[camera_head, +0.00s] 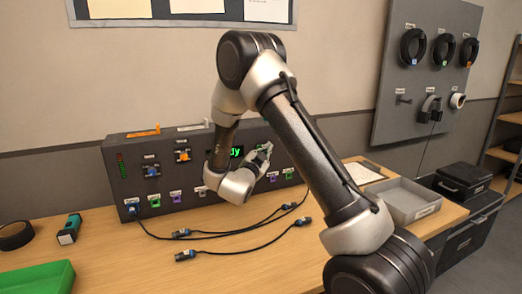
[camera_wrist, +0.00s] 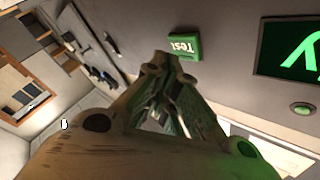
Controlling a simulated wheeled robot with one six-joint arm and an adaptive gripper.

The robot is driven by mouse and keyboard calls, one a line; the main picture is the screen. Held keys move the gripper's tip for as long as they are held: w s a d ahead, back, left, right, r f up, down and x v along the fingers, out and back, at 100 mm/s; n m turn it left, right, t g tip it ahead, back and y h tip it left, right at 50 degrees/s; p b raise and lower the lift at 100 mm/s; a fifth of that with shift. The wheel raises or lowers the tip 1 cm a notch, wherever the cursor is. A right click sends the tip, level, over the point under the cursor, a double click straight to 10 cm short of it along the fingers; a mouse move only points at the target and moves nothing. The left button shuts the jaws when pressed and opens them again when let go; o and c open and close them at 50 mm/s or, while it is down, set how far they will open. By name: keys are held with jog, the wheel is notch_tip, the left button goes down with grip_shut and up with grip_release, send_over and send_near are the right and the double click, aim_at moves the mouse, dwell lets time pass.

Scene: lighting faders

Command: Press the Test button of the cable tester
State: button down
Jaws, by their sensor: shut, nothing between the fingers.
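The cable tester is a dark grey box (camera_head: 190,157) standing at the back of the wooden bench, with a lit green display (camera_head: 236,152) partly covered by my arm. In the wrist view the green Test button (camera_wrist: 185,46) stands out from the panel (camera_wrist: 225,35) with its label readable. My gripper (camera_head: 268,147) is shut and empty in front of the panel's right part. In the wrist view its closed fingertips (camera_wrist: 163,62) appear just beside the button; I cannot tell whether they touch it. In the head view I cannot make out the button.
Loose black cables with blue plugs (camera_head: 184,255) lie on the bench (camera_head: 110,250) before the tester. A grey tray (camera_head: 405,200) stands at right, a green tray (camera_head: 35,280) at front left. A round green lamp (camera_wrist: 302,109) sits below the display (camera_wrist: 290,50) in the wrist view.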

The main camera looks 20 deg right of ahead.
jog(key=shift+w, duration=0.1)
dwell(0.3)
jog(key=shift+w, duration=0.35)
jog(key=shift+w, duration=0.3)
dwell(0.5)
jog(key=shift+s, duration=0.75)
jog(key=shift+s, duration=2.5)
